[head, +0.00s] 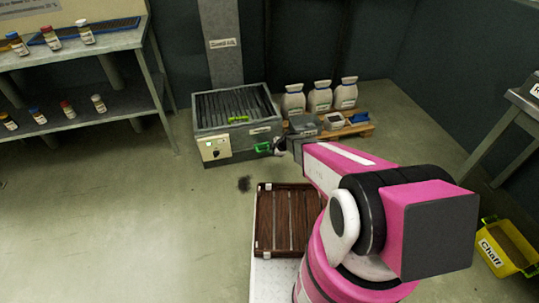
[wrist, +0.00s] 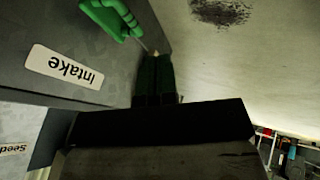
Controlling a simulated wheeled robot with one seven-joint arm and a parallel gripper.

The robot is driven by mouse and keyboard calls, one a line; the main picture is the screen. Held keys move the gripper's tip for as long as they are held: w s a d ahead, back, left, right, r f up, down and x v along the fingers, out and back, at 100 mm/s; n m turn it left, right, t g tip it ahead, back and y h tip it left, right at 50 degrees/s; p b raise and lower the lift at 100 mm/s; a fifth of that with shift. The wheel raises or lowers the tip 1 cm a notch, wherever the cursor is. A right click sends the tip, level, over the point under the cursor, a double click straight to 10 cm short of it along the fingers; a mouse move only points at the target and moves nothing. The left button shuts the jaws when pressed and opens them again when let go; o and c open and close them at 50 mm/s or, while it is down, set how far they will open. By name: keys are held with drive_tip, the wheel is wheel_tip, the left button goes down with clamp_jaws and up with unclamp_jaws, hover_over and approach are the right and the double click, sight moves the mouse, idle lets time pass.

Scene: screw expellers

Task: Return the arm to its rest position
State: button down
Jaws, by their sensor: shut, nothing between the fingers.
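My pink and white arm (head: 335,165) reaches forward from the lower right towards the grey machine. My gripper (head: 279,147) is at its front right corner, just right of the green handle (head: 263,147). In the wrist view my gripper (wrist: 155,58) is shut with its dark fingers together and nothing between them. The green handle (wrist: 112,18) shows just beyond and left of the fingertips there, on the face with the "Intake" label (wrist: 65,73). It looks apart from the fingers, though the gap is small.
The grey machine (head: 212,162) stands against the back wall. Pale sacks (head: 320,97) stand on a pallet to its right. A brown slatted tray (head: 264,222) lies below my arm. Shelves (head: 75,115) with small bottles are at left, a yellow "Chaff" bin (head: 488,256) at right. Floor at left is clear.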

drive_tip(key=shift+v, duration=1.25)
drive_tip(key=s+d+r+m+g+h, duration=0.1)
drive_tip(key=s+d+r+m, duration=0.4)
drive_tip(key=r, duration=0.5)
drive_tip(key=s+d+r+m+g+h, duration=0.1)
drive_tip(key=s+d+r+m+h, duration=0.1)
drive_tip(key=s+d+r+m, duration=0.4)
drive_tip(key=s+d+r+m+g+h, duration=0.1)
drive_tip(key=s+d+r+m, duration=0.5)
drive_tip(key=r, duration=0.9)
drive_tip(key=s+m+h, duration=0.1)
drive_tip(key=s+m, duration=0.2)
drive_tip(key=shift+s+g+h, duration=0.25)
drive_tip(key=shift+g+h, duration=0.05)
drive_tip(key=shift+g, duration=0.1)
